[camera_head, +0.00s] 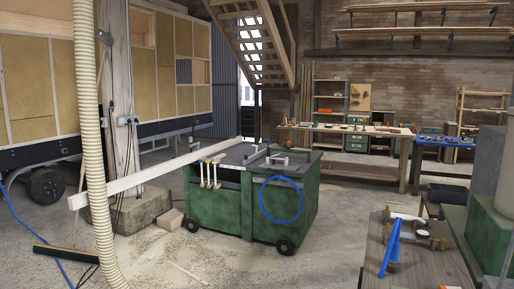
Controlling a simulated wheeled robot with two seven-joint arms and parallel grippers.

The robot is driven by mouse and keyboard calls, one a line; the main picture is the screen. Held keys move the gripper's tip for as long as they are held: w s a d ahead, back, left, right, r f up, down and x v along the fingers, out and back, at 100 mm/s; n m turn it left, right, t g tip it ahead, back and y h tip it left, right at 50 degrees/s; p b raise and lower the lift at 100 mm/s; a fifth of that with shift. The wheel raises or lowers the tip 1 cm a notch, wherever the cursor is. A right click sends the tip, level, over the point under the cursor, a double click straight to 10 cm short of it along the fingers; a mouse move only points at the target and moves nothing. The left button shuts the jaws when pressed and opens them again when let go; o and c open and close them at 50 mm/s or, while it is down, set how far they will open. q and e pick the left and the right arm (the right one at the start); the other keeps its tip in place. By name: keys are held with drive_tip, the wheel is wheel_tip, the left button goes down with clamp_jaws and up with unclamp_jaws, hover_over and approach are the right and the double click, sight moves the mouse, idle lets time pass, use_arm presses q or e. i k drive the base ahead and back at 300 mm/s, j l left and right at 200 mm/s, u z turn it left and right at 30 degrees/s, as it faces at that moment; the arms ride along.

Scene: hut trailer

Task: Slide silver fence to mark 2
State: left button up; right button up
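A green wheeled machine cabinet (225,205) stands in the middle of the floor, with a dark top. Small silver-grey fittings (277,159) sit on that top, and one of them may be the silver fence. They are too small to tell apart for certain. A scale or a mark 2 cannot be read from here. Several pale-handled tools (209,175) hang at the cabinet's left front. A blue ring (281,199) shows on its front face. Neither of my grippers is in view.
A long pale beam (150,177) reaches from the cabinet top to the left. A ribbed hose (92,140) hangs at the left. A wooden bench (415,265) with a blue tool (391,246) stands at front right. Open, sawdust-strewn floor (225,265) lies before the cabinet.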

sight(246, 161)
drive_tip(key=i+j, duration=0.15)
drive_tip(key=j, duration=0.2)
drive_tip(key=i+j, duration=0.15)
drive_tip(key=j, duration=0.2)
drive_tip(key=i+j, duration=0.15)
drive_tip(key=j, duration=0.2)
drive_tip(key=i+j+z, duration=0.1)
drive_tip(key=i+j, duration=0.25)
drive_tip(key=i, duration=0.2)
drive_tip(key=i+j+z, duration=0.1)
drive_tip(key=i+j, duration=0.3)
drive_tip(key=i, duration=0.15)
drive_tip(key=i+z, duration=0.45)
drive_tip(key=i, duration=1.85)
drive_tip(key=i+j+u, duration=0.15)
drive_tip(key=i, duration=0.95)
drive_tip(key=i+j+u, duration=0.15)
drive_tip(key=i, duration=0.95)
drive_tip(key=i+j+z, duration=0.2)
drive_tip(key=i, duration=0.25)
